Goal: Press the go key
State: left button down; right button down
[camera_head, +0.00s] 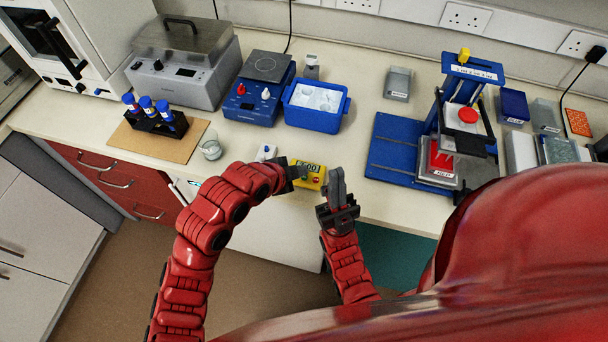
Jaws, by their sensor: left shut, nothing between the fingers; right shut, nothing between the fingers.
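A small yellow timer (310,180) with a lit display (307,167) lies near the front edge of the bench. A small reddish key shows on its face; the go key cannot be made out for certain, and part of the timer's left side is hidden by my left gripper. My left gripper (297,173) is shut and empty, its tip over the timer's left part; I cannot tell whether it touches. My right gripper (337,180) is shut and empty, pointing up just right of the timer.
A white object (266,152) and a glass beaker (211,147) stand left of the timer. A blue ice box (316,112) is behind it. A blue stand (400,150) with a press is to the right. Bare bench lies between the timer and the blue stand.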

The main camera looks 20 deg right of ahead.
pick_arm(q)
jog(key=shift+r, duration=0.15)
notch_tip(320, 180, up, 6)
jog(key=shift+f+p, duration=0.1)
jog(key=shift+p, duration=0.75)
